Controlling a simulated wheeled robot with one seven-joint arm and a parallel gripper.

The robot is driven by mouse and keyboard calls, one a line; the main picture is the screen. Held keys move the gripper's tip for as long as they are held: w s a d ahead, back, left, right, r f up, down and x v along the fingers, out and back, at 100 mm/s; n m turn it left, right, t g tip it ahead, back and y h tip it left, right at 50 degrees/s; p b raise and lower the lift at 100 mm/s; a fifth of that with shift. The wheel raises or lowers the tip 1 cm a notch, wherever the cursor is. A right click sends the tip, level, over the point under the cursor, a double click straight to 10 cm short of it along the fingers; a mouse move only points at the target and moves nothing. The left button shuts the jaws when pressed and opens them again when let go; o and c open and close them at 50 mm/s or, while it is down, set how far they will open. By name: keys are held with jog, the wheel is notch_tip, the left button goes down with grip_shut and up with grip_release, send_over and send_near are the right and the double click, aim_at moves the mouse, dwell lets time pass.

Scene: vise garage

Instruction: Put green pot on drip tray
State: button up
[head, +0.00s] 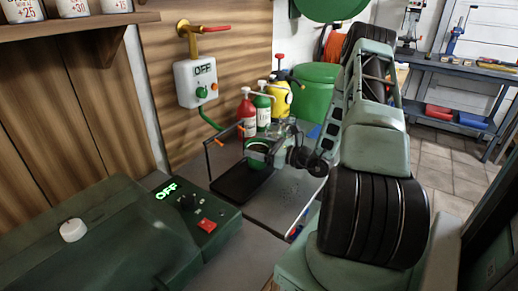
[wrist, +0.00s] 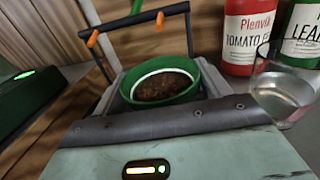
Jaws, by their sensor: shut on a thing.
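The green pot (head: 258,167) is in my gripper (head: 258,154), which is shut on it. In the wrist view the pot (wrist: 196,91) shows a green rim, a pale inner ring and brown soil, and looks roughly upright. Its lower part is hidden there by the gripper body. A black, shallow rectangular tray (head: 236,184), likely the drip tray, lies on the bench to the left and front of the pot in the head view. The pot is at or over its back right end; I cannot tell whether they touch.
A black frame with orange grips (head: 218,142) stands behind the tray. A red bottle (head: 246,116), a green bottle (head: 263,110) and a clear glass (wrist: 283,88) stand close by. A dark green machine (head: 110,235) fills the front left.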

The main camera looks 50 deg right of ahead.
jog(key=shift+f, duration=0.25)
jog(key=shift+f, duration=0.15)
jog(key=o, duration=1.1)
jog(key=shift+r, duration=0.2)
jog(key=shift+s+d, duration=0.1)
jog(key=shift+s, duration=0.1)
jog(key=b+v, duration=0.2)
jog(key=v, duration=0.9)
jog(key=shift+s, duration=0.3)
